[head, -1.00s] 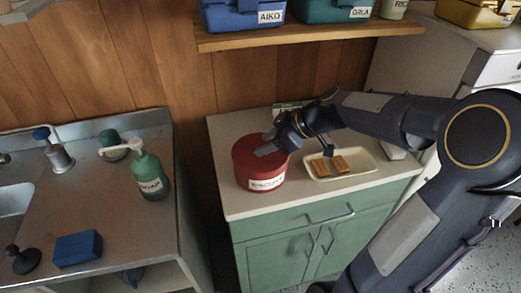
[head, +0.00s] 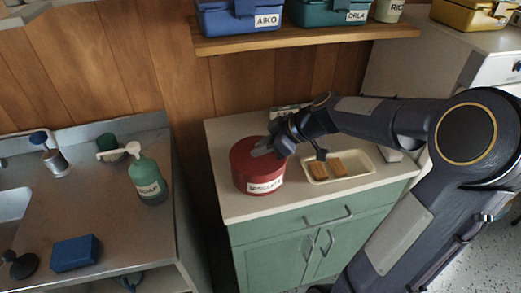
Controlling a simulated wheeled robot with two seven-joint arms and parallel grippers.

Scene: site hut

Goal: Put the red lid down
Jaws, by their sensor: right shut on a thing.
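A round red tin (head: 240,181) with a white label stands on the cabinet's pale worktop. The red lid (head: 246,148) shows as the flat round top over the tin; I cannot make out a clear gap between them. My right gripper (head: 266,150) reaches in from the right, over the lid's right half, and is shut on the lid. The fingers hide the part of the lid that they hold. My left gripper is not in view.
A cream tray (head: 361,164) with brown biscuits (head: 337,166) lies right of the tin, under my right arm. A small sign stands behind. A shelf (head: 300,39) with lunch boxes hangs above. A sink counter with a soap bottle (head: 147,178) and blue sponge (head: 75,252) is left.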

